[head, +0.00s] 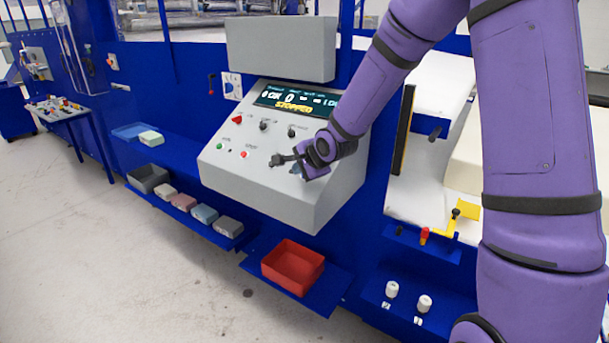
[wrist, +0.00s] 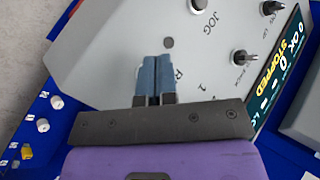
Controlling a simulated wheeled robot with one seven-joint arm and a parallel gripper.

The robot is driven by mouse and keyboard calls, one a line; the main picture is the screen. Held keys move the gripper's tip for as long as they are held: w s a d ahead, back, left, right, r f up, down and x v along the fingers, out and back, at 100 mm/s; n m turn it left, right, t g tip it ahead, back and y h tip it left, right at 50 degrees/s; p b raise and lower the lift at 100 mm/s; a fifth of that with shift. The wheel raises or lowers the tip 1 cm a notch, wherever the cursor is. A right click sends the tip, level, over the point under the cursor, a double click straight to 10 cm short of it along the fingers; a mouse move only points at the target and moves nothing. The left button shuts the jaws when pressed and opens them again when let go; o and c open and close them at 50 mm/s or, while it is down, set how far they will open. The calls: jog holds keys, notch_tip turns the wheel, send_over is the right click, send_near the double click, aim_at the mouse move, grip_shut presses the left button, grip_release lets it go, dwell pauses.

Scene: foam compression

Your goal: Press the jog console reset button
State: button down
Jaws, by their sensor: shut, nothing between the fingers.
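The grey jog console (head: 330,195) has a sloped face, and its display (head: 291,101) reads STOPPED. In the wrist view, a small dark round button (wrist: 168,43) sits on the panel beside a label starting with R, partly covered by my fingers. A knob (wrist: 200,5) marked JOG is at the top edge. My gripper (wrist: 155,58) is shut and empty, its blue fingertips just short of the round button; contact cannot be told. In the head view my gripper (head: 296,169) is at the lower right of the panel and hides the button.
Green (head: 219,146) and red (head: 245,155) buttons are left of my gripper, with knobs above. A red bin (head: 293,267) is on a shelf below. A blue shelf with several blocks is at left. White equipment (head: 417,200) stands to the right.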

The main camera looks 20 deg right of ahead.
jog(key=shift+r, duration=0.1)
jog(key=shift+s+a+r, duration=0.25)
jog(key=shift+a+r, duration=0.1)
jog(key=shift+r, duration=0.3)
jog(key=shift+s+a+r, duration=0.25)
jog(key=shift+a+r, duration=0.1)
jog(key=shift+r, duration=0.35)
jog(key=shift+s+a+r, duration=0.25)
jog(key=shift+a+r, duration=0.1)
jog(key=shift+r, duration=0.3)
jog(key=s+d+r+n+g+h, duration=0.1)
jog(key=s+d+r+n+h, duration=0.2)
jog(key=s+r, duration=0.45)
jog(key=s+d+r+n+g, duration=0.1)
jog(key=s+d+r+n, duration=0.3)
jog(key=s, duration=0.6)
jog(key=s+r+n+g, duration=0.2)
jog(key=s+n, duration=0.5)
jog(key=s, duration=1.2)
jog(key=shift+d+r+n, duration=0.4)
jog(key=shift+d+r, duration=0.05)
jog(key=shift+r, duration=0.45)
